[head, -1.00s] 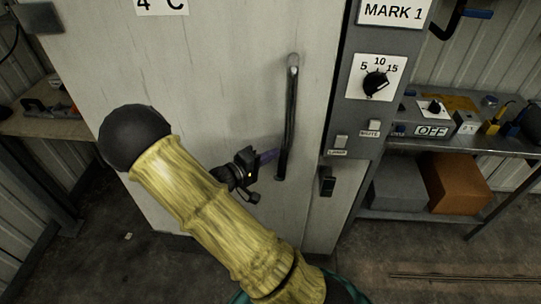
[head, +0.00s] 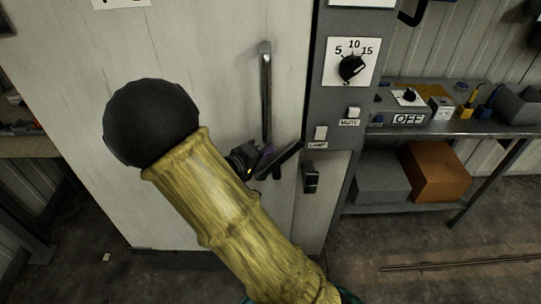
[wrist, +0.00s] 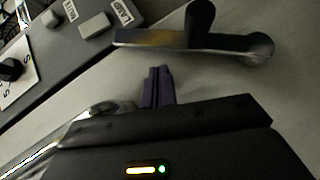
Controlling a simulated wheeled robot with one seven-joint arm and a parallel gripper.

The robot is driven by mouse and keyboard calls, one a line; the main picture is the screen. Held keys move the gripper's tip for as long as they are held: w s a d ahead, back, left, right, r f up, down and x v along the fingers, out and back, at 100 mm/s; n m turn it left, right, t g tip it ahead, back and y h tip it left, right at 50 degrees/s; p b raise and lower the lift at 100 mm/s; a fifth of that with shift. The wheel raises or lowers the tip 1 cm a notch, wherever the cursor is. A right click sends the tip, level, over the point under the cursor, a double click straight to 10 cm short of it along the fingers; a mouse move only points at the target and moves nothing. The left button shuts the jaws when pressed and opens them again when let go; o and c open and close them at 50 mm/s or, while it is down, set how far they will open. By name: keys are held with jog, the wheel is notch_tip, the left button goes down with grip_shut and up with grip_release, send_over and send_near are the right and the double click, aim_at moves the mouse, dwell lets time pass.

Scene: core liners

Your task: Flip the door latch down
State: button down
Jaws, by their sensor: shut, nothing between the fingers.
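The long vertical door handle (head: 266,95) is just above my gripper; its end shows at lower left in the wrist view (wrist: 100,108). A control panel with a dial (head: 351,67) rises above the latch. A bench (head: 455,128) with boxes below stands at the right.

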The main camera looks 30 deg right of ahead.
dwell(0.4)
jog(key=v, duration=1.7)
jog(key=shift+a, duration=0.2)
jog(key=shift+s, duration=0.1)
